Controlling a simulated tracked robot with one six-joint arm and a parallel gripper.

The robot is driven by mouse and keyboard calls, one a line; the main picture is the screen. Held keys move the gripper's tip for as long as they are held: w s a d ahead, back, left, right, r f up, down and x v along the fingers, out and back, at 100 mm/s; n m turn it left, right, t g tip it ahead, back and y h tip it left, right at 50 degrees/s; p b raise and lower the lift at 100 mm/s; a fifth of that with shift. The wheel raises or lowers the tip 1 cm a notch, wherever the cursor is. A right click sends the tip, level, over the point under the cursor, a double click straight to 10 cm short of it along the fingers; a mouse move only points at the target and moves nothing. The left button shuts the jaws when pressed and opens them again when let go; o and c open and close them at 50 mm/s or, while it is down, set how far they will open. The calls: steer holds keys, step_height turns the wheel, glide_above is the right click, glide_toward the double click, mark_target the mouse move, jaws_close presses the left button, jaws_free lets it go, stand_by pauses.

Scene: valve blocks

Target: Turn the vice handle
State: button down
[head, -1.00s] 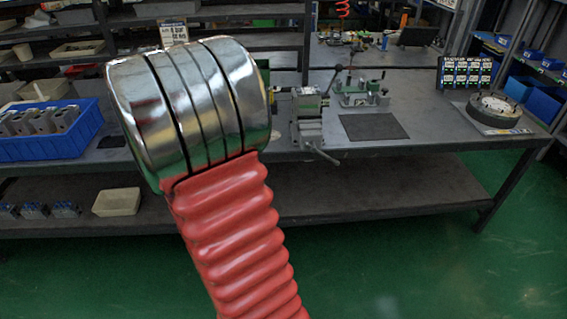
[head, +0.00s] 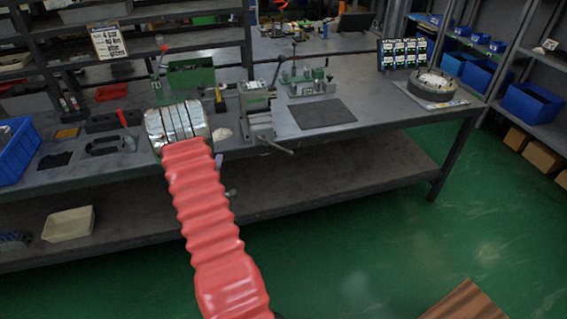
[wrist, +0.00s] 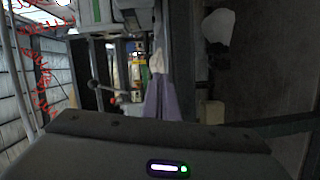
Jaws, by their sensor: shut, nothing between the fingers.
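A grey-green vice (head: 258,108) stands at the bench's front edge in the head view. Its handle (head: 277,146), a thin bar, sticks out from the front, sloping down to the right. My arm's red sleeve and shiny joint reach the bench left of the vice and hide what lies behind them.
The bench (head: 400,112) holds a dark mat (head: 322,114), a green-based fixture (head: 306,84) and a round flanged part (head: 436,83) right of the vice. A blue bin (head: 17,150) stands at left. Green floor (head: 360,245) lies open in front. A wooden surface (head: 466,302) shows at lower right.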

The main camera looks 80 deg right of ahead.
steer(key=s+f+g+h, duration=0.1)
steer(key=s+f+g, duration=0.2)
steer(key=s, duration=0.6)
steer(key=s+d+f+n+g+h, duration=0.1)
steer(key=s+f+g+h, duration=0.1)
steer(key=s+f, duration=0.5)
steer(key=shift+s+n+g+h, duration=0.3)
steer(key=shift+s+g, duration=0.1)
steer(key=shift+s, duration=0.7)
steer(key=shift+d, duration=0.25)
steer(key=s+d+r, duration=0.1)
steer(key=d, duration=0.5)
steer(key=s+d+r, duration=0.2)
steer(key=d, duration=0.4)
steer(key=shift+s, duration=0.25)
steer(key=shift+s+d, duration=0.1)
steer(key=shift+s, duration=0.05)
